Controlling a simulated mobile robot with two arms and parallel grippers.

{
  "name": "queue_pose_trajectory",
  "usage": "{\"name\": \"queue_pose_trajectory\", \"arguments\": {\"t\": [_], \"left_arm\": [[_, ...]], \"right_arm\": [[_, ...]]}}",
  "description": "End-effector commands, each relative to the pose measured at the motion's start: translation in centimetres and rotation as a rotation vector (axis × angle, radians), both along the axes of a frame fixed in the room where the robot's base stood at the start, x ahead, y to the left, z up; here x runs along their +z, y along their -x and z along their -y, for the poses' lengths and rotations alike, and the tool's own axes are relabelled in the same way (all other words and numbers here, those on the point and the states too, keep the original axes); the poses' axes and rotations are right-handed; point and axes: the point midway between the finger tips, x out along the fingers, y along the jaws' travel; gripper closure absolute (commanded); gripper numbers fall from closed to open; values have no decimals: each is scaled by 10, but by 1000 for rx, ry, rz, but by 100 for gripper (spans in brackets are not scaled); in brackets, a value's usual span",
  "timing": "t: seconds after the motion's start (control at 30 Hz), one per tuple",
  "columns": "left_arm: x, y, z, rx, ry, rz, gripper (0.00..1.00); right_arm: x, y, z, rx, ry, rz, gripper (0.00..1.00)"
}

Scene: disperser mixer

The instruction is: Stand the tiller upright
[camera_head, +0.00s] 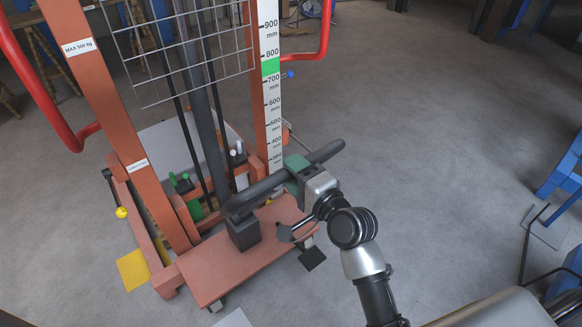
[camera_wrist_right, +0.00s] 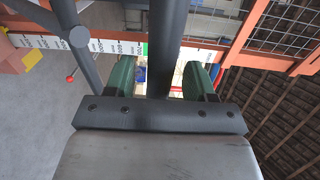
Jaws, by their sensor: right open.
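The tiller (camera_head: 262,190) is a dark grey bar on the orange lift truck. It leans well over from a dark block (camera_head: 243,234) on the truck's base, towards the right. A dark rounded end (camera_head: 326,152) shows beyond my right gripper (camera_head: 297,172), which hides part of the bar. In the right wrist view, my right gripper's green fingers (camera_wrist_right: 165,80) stand apart on both sides of a dark bar (camera_wrist_right: 167,45). Gaps show beside it, so the gripper is open around it. My left gripper is not in view.
The truck's orange mast (camera_head: 112,105), wire mesh (camera_head: 185,50) and white height scale (camera_head: 271,100) rise behind the tiller. Red handles (camera_head: 322,40) stick out. A blue frame (camera_head: 565,175) stands at the right edge. The grey floor between is clear.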

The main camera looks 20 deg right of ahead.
Motion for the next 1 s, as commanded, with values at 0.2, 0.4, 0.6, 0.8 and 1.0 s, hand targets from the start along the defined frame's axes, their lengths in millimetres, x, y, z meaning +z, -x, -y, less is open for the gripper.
{"name": "queue_pose_trajectory", "arguments": {"t": [0.2,0.4,0.6,0.8,1.0], "left_arm": [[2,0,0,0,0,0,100],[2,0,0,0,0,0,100],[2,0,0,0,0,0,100],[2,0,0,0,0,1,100],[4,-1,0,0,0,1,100]], "right_arm": [[0,-11,-5,1,1,-1,45],[-1,-12,-5,1,1,-1,45],[-1,-11,-5,1,1,-1,71],[-1,-11,-5,1,2,-2,100],[1,-13,-4,1,2,-3,100]]}}
